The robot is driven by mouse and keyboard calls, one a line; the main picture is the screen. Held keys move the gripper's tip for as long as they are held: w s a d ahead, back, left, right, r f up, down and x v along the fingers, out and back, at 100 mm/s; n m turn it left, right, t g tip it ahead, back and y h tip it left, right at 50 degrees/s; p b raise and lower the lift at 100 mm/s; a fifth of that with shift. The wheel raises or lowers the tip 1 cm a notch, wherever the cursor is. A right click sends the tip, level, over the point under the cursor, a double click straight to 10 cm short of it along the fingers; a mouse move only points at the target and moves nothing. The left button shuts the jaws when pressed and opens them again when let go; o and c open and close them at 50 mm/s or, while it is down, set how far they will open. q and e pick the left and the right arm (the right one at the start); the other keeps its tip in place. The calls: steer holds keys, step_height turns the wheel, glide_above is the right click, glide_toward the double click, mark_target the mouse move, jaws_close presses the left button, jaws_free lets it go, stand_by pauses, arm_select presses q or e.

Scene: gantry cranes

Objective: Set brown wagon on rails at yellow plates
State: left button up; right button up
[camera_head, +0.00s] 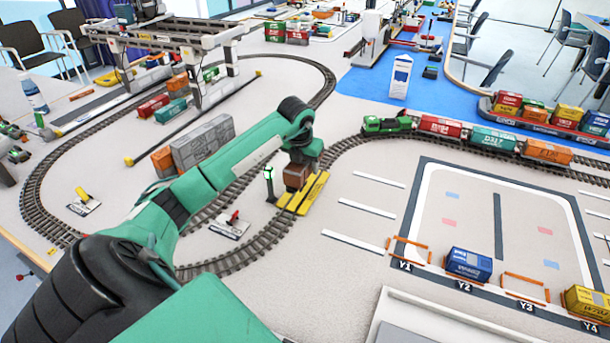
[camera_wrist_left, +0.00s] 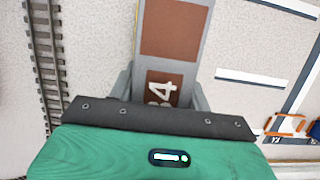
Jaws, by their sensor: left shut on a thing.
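The brown wagon (camera_head: 296,176) is under my left gripper (camera_head: 301,158) at the yellow plates (camera_head: 313,194) in the head view. My left gripper is shut on the wagon. In the left wrist view the wagon (camera_wrist_left: 172,30) has brown panels in a grey frame and white digits, and it runs up between the fingers (camera_wrist_left: 163,92). A thin yellow edge shows along its left side there. The track at the plates is partly hidden by the wagon and gripper, and I cannot tell whether the wheels touch the rails. My right gripper is not in view.
A green signal post (camera_head: 269,182) stands just left of the plates. A train with a green locomotive (camera_head: 388,123) stands on the track to the right. Grey containers (camera_head: 204,143) are left of my arm. A blue container (camera_head: 468,264) sits at the yard's front edge.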

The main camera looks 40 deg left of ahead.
arm_select(q)
steer(key=shift+f, duration=2.15)
steer(key=shift+f, duration=0.1)
steer(key=o, duration=1.1)
steer(key=v, duration=1.2)
